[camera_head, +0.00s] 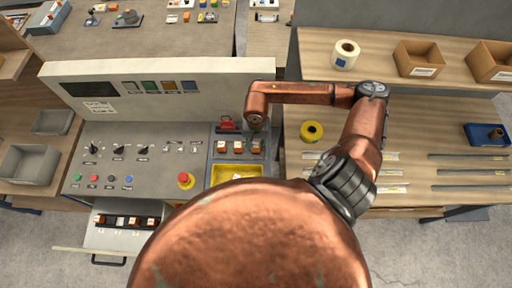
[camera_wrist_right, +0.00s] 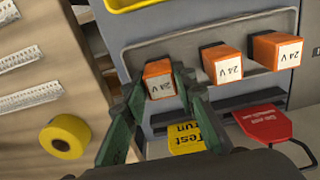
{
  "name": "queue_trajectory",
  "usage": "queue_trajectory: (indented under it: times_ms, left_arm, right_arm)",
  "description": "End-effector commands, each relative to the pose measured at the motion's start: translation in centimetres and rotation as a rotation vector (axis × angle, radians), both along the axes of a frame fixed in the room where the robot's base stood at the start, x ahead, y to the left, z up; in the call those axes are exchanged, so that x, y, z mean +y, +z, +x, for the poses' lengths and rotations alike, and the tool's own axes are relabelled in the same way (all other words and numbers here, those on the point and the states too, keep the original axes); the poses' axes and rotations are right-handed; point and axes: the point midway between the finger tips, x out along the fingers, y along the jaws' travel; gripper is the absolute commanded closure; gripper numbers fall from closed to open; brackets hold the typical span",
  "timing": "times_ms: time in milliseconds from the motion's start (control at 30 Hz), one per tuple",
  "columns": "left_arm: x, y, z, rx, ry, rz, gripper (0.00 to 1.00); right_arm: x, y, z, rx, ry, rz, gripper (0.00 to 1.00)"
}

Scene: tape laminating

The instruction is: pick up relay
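Three orange relays with white "24 V" labels stand in a row on the grey-blue panel section of the console. In the right wrist view, the left-hand relay (camera_wrist_right: 159,80) is between the two green fingers of my right gripper (camera_wrist_right: 158,84). The fingers lie very close to its sides, and I cannot tell whether they press on it. The middle relay (camera_wrist_right: 222,63) and the right-hand relay (camera_wrist_right: 275,51) stand free. In the head view, my right gripper (camera_head: 256,127) points down over the right end of the row. My left gripper is not in view.
A yellow tray (camera_head: 236,172) lies just in front of the row. A red tag (camera_wrist_right: 264,123) and a yellow "Test run" tag (camera_wrist_right: 188,140) are close by the gripper. A yellow tape roll (camera_head: 311,131) sits on the right table. An open drawer (camera_head: 103,234) holds more parts.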

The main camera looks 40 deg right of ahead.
Motion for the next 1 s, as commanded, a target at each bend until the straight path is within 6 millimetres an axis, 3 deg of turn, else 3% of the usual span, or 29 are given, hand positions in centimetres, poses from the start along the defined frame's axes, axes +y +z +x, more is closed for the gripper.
queue_trajectory:
  times_ms: [333, 667, 933, 1000]
  left_arm:
    - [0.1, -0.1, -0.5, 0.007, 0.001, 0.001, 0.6]
    - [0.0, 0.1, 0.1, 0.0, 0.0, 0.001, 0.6]
    - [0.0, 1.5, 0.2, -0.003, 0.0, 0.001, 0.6]
    - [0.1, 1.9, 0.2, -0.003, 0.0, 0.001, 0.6]
  right_arm:
    - [0.0, 0.0, 0.0, 0.0, 0.0, 0.0, 1.0]
    - [0.0, 0.3, 0.0, 0.001, 0.0, -0.001, 1.0]
    - [0.0, 3.3, 0.0, -0.002, 0.0, -0.001, 1.0]
    - [0.8, 4.3, -0.3, -0.003, 0.004, 0.002, 1.0]
